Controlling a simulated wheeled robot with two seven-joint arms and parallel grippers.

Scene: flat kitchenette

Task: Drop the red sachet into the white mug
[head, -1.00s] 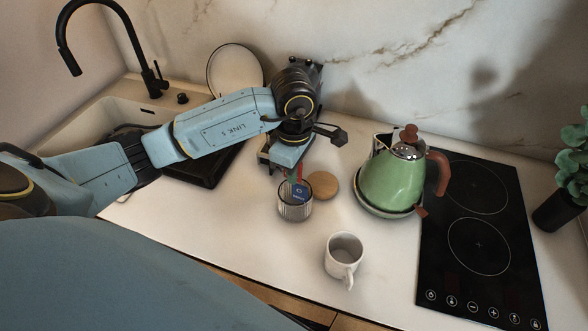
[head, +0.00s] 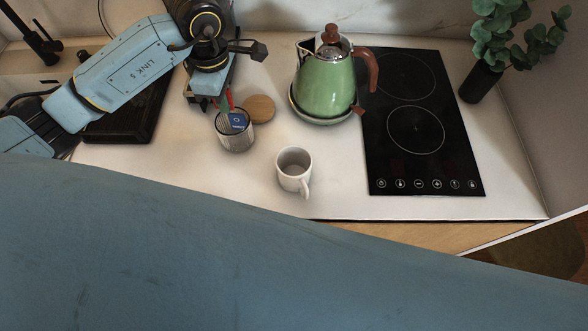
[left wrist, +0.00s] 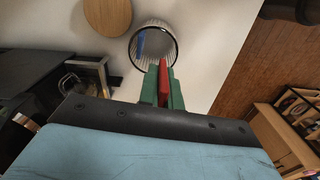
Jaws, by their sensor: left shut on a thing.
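My left gripper (head: 227,108) is shut on the red sachet (head: 230,98), at the mouth of a ribbed glass jar (head: 236,140). In the left wrist view the red sachet (left wrist: 163,75) shows between the green fingers (left wrist: 162,82), in front of the jar's rim (left wrist: 153,47). I cannot tell whether the sachet's lower end is inside the jar. A blue sachet (head: 237,121) stands in the jar. The white mug (head: 293,173) stands upright on the counter, right of the jar and nearer to me, its handle toward me. My right gripper is not in view.
A round wooden lid (head: 260,108) lies beside the jar. A green kettle (head: 324,85) stands behind the mug, left of the black hob (head: 415,145). A potted plant (head: 480,80) is at the far right. The counter around the mug is clear.

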